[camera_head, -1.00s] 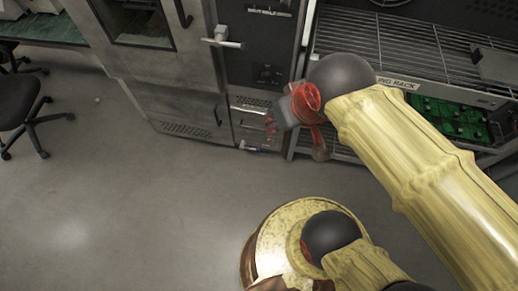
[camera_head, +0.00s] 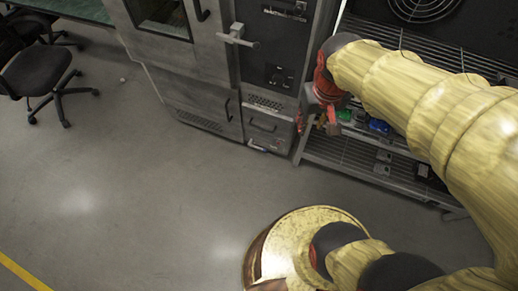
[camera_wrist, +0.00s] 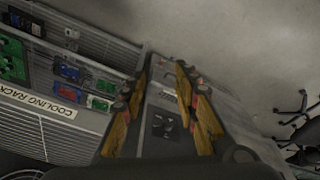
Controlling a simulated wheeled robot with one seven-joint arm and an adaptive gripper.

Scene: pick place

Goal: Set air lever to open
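The air lever is not clearly marked. A small blue-ended lever (camera_head: 257,147) sits low on the front of the narrow grey cabinet section, and I cannot tell for certain whether it is the air lever. A larger pale handle (camera_head: 237,36) sticks out higher up by the oven door. My gripper (camera_head: 318,112) is near the cabinet's right edge, beside the rack, apart from both. In the wrist view, my gripper (camera_wrist: 160,78) has its orange-brown fingers spread, with the cabinet front visible between them and nothing held.
A wire cooling rack (camera_head: 350,155) with small green and blue items stands right of the cabinet; its label (camera_wrist: 42,98) shows in the wrist view. A black control panel (camera_head: 277,75) is on the cabinet. A black chair (camera_head: 40,75) stands left. The floor in front is clear.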

